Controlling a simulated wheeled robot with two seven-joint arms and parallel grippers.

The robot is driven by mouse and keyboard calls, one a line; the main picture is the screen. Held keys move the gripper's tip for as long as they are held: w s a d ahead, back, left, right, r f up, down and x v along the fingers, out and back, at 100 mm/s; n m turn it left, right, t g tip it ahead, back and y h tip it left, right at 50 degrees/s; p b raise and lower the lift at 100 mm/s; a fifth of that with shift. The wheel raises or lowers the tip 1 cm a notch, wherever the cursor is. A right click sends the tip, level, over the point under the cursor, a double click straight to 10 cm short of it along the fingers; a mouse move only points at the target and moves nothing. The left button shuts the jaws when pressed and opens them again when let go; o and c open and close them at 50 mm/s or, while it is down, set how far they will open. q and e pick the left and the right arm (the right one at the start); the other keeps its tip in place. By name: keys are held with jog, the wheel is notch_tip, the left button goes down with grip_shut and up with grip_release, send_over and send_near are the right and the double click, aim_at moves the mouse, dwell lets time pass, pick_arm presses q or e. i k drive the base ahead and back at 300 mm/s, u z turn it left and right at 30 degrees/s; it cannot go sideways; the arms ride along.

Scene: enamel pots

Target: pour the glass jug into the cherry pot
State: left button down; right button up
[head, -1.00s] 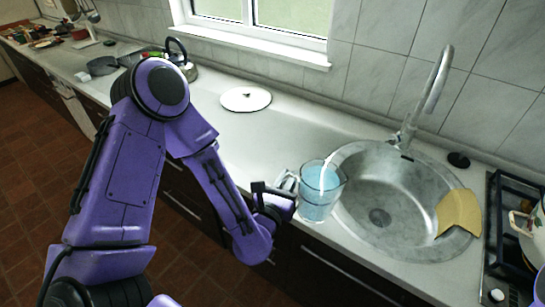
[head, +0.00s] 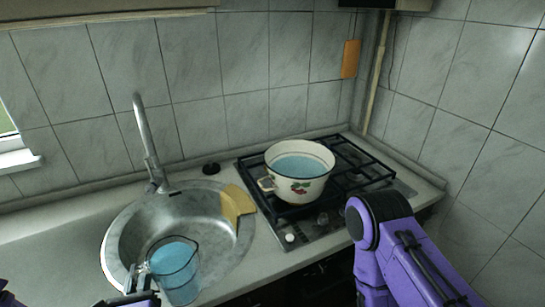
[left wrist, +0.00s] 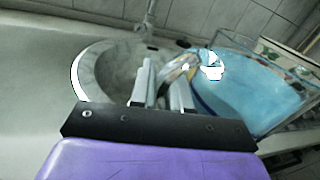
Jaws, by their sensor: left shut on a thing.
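The glass jug (head: 177,276) is clear and holds blue liquid. It is upright at the front of the sink in the head view. In the left wrist view the jug (left wrist: 258,92) fills the right side. My left gripper (head: 140,284) is shut on the jug's handle, on its left side; the fingers (left wrist: 163,90) show in the left wrist view. The cherry pot (head: 302,188) is cream enamel with a dark rim and a cherry picture. It stands upright on the stove and holds blue liquid. My right gripper is out of view; only my right arm shows.
The round metal sink (head: 130,232) and its tall tap (head: 146,140) lie left of the stove (head: 345,165). A yellow cloth (head: 236,204) lies on the sink's right rim. A black round stopper (head: 211,168) sits behind it. Tiled walls close the back and right.

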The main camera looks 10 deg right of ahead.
aim_at(299, 171)
jog(key=z, duration=2.8)
jog(key=i, duration=1.3)
jog(key=u, duration=2.9)
jog(key=i, duration=0.15)
jog(key=z, duration=0.3)
